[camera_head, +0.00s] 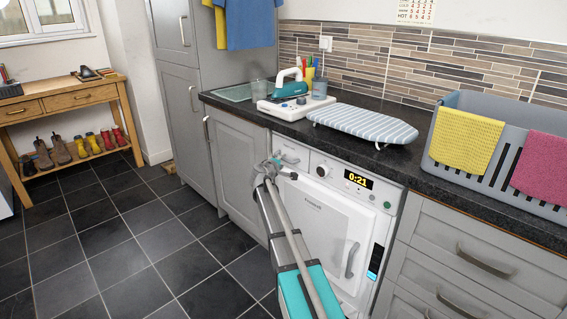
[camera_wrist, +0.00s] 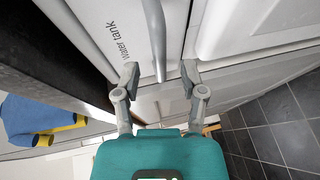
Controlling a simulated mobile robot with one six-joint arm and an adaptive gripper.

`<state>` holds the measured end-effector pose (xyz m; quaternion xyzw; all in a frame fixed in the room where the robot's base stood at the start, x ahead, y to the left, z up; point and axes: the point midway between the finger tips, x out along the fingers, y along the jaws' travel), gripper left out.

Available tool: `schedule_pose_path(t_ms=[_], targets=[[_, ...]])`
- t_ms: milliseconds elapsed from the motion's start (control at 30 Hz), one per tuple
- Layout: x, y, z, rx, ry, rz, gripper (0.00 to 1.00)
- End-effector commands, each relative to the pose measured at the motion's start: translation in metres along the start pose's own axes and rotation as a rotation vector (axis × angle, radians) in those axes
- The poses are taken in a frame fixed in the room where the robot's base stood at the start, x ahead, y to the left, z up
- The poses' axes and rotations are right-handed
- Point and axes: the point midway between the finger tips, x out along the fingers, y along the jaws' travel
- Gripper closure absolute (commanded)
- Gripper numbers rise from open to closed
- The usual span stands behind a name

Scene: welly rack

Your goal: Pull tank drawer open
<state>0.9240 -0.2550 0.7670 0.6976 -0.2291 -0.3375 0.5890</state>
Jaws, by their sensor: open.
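The tank drawer (camera_wrist: 115,22) is the white front panel marked "water tank" in the wrist view. It looks closed. Its grey bar handle (camera_wrist: 155,35) runs down from the top of the picture, and its end shows between my fingertips. My gripper (camera_wrist: 160,76) is open, with one finger on each side of the handle's end and a visible gap on both sides. In the head view, my gripper (camera_head: 268,169) is at the upper left of the white machine (camera_head: 317,225), in front of the drawer (camera_head: 290,152), and partly hides it.
The machine has a round knob (camera_head: 322,170), a display reading 0:21 and a closed door with a handle (camera_head: 352,260). A dark worktop (camera_head: 290,128) above bears a steam iron, an ironing board (camera_head: 362,124) and a grey basket (camera_head: 480,185). The tiled floor on the left is clear.

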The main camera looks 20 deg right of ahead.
Motion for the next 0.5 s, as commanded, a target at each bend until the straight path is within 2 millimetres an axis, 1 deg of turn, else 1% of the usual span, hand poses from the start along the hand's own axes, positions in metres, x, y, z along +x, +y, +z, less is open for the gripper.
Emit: schedule_pose_path(t_ms=[33, 200, 333, 500], targets=[[0.01, -0.001, -0.001, 0.001, -0.001, 0.0, 0.46], [0.027, -0.001, -0.001, 0.001, -0.001, 0.0, 0.46], [0.034, 0.0, 0.0, 0.001, -0.001, 0.0, 0.46], [0.036, 0.0, 0.001, 0.0, 0.0, 0.0, 0.46]])
